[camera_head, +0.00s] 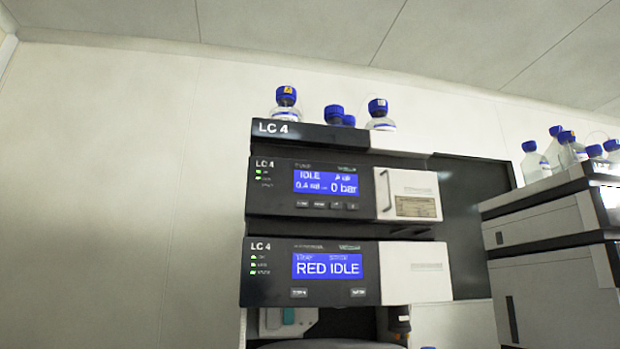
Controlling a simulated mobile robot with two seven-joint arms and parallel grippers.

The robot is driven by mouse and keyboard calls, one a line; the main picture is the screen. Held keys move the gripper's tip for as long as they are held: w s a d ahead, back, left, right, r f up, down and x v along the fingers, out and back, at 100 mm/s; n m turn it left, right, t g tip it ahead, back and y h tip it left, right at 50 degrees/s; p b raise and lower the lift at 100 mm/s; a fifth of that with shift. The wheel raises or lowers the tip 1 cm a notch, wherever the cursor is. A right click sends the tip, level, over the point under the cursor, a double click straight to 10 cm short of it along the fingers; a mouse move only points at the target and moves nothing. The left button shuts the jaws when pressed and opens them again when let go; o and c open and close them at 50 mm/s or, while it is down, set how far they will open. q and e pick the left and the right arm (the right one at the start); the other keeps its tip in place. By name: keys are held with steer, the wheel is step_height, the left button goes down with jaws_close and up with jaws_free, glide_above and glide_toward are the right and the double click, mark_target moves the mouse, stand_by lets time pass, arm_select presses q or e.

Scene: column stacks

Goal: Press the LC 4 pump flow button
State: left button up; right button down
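The LC 4 column stack stands in the centre, with an LC 4 label (280,129) on its top tray. The upper dark module (270,205) has a blue display (326,183) reading IDLE, a value that looks like 0.4, and 0 bar. A row of small dark buttons (318,204) sits under this display; their labels are too small to read. The lower LC 4 module (262,293) has a blue display (327,266) reading RED IDLE, with two small buttons below it, one at the left (299,293) and one at the right (358,293). Neither gripper shows.
Blue-capped bottles (380,115) stand on top of the stack. A white door with a handle (408,194) is right of the pump display. Another stack (545,240) with bottles stands at the right. The wall at the left is bare.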

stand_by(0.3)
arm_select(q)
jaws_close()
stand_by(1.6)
